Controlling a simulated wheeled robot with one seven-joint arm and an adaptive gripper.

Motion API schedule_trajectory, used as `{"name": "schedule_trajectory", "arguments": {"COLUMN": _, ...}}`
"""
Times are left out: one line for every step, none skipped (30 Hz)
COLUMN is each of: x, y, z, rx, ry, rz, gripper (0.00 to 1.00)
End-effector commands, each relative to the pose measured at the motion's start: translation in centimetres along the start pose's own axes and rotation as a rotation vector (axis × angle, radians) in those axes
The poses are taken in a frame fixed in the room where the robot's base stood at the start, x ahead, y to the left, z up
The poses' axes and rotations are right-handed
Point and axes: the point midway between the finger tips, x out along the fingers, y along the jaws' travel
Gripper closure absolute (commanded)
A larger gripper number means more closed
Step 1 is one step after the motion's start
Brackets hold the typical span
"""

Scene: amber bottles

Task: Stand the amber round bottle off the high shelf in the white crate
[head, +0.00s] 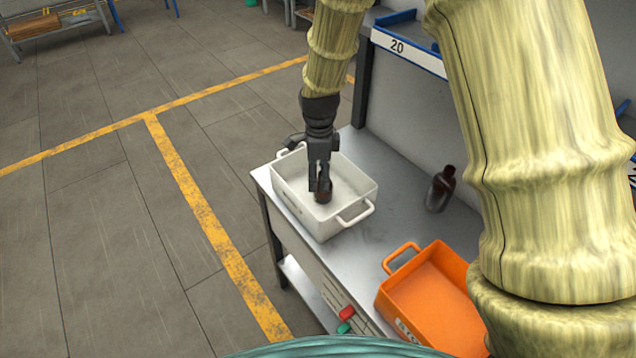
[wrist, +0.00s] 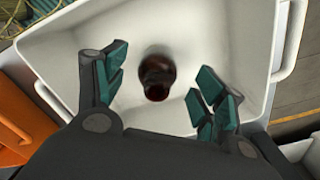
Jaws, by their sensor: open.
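The amber round bottle (wrist: 157,75) stands inside the white crate (wrist: 258,50), seen from above in the wrist view. In the head view the bottle (head: 323,191) shows as a dark brown shape inside the white crate (head: 362,188), partly hidden by my gripper. My gripper (head: 320,178) reaches down into the crate from above. In the wrist view its teal-padded fingers (wrist: 160,88) are spread apart, one on each side of the bottle, with a gap to it on both sides. The bottle's base is hidden beneath its upper part.
A second dark brown bottle (head: 440,189) stands on the grey bench (head: 385,222), right of the white crate. An orange crate (head: 432,290) sits nearer the front. A blue-edged shelf labelled 20 (head: 408,50) is above the bench at the back. Floor to the left is clear.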

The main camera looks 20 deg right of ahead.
Motion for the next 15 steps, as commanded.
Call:
{"name": "schedule_trajectory", "arguments": {"x": -0.7, "y": -0.1, "z": 0.0, "rx": 0.001, "ry": 0.000, "rz": -0.004, "gripper": 0.30}}
{"name": "schedule_trajectory", "arguments": {"x": -1.1, "y": -0.1, "z": 0.0, "rx": 0.001, "ry": 0.000, "rz": -0.004, "gripper": 0.30}}
{"name": "schedule_trajectory", "arguments": {"x": -1.7, "y": -0.1, "z": 0.0, "rx": 0.001, "ry": 0.000, "rz": -0.003, "gripper": 0.30}}
{"name": "schedule_trajectory", "arguments": {"x": -2.1, "y": -0.1, "z": 0.0, "rx": 0.000, "ry": 0.000, "rz": -0.003, "gripper": 0.30}}
{"name": "schedule_trajectory", "arguments": {"x": -2.5, "y": -0.1, "z": 0.0, "rx": 0.000, "ry": -0.001, "rz": -0.004, "gripper": 0.30}}
{"name": "schedule_trajectory", "arguments": {"x": -3.1, "y": -0.1, "z": 0.0, "rx": 0.000, "ry": 0.000, "rz": -0.003, "gripper": 0.30}}
{"name": "schedule_trajectory", "arguments": {"x": -3.5, "y": -0.1, "z": 0.0, "rx": 0.001, "ry": -0.001, "rz": -0.003, "gripper": 0.30}}
{"name": "schedule_trajectory", "arguments": {"x": -3.9, "y": -0.1, "z": 0.0, "rx": 0.001, "ry": -0.001, "rz": -0.003, "gripper": 0.30}}
{"name": "schedule_trajectory", "arguments": {"x": -4.4, "y": -0.1, "z": 0.0, "rx": 0.001, "ry": -0.001, "rz": -0.003, "gripper": 0.30}}
{"name": "schedule_trajectory", "arguments": {"x": -4.7, "y": 0.0, "z": 0.0, "rx": 0.001, "ry": -0.001, "rz": -0.002, "gripper": 0.30}}
{"name": "schedule_trajectory", "arguments": {"x": -5.1, "y": -0.1, "z": 0.0, "rx": 0.001, "ry": 0.000, "rz": -0.002, "gripper": 0.30}}
{"name": "schedule_trajectory", "arguments": {"x": -5.5, "y": -0.1, "z": 0.0, "rx": 0.000, "ry": -0.001, "rz": -0.003, "gripper": 0.30}}
{"name": "schedule_trajectory", "arguments": {"x": -5.7, "y": -0.1, "z": 0.0, "rx": 0.001, "ry": 0.000, "rz": -0.002, "gripper": 0.30}}
{"name": "schedule_trajectory", "arguments": {"x": -6.0, "y": 0.0, "z": 0.0, "rx": 0.001, "ry": 0.000, "rz": -0.001, "gripper": 0.30}}
{"name": "schedule_trajectory", "arguments": {"x": -6.2, "y": 0.0, "z": 0.0, "rx": 0.001, "ry": 0.000, "rz": -0.001, "gripper": 0.30}}
